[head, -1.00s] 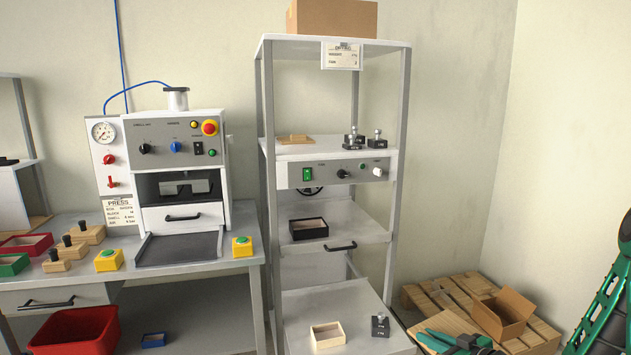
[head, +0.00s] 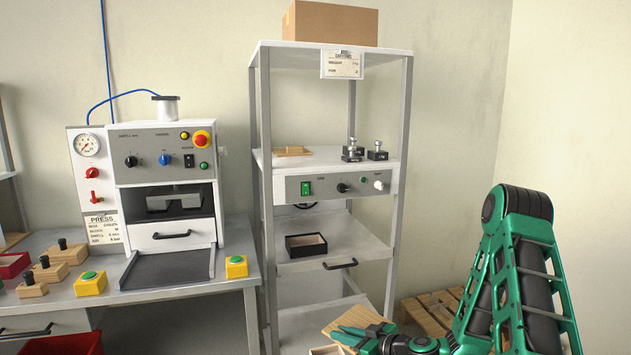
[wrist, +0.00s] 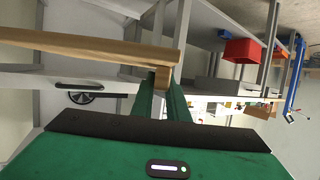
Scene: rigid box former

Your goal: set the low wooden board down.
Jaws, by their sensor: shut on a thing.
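The low wooden board (head: 345,318) is a flat, pale wooden plate. In the head view it is in the air in front of the rack's lower level, tilted, its near part hidden by my gripper. My gripper (head: 360,336) is shut on it. In the wrist view the board (wrist: 95,48) runs across the upper left as a long edge. A small wooden block under it (wrist: 162,76) sits between my fingertips (wrist: 163,88).
The grey rack (head: 262,200) has an upper shelf with a small wooden piece (head: 292,151) and metal weights (head: 352,152). A dark open box (head: 306,245) stands on its middle shelf. A pale box (head: 325,350) shows at the bottom edge. A pallet (head: 432,312) is at the right.

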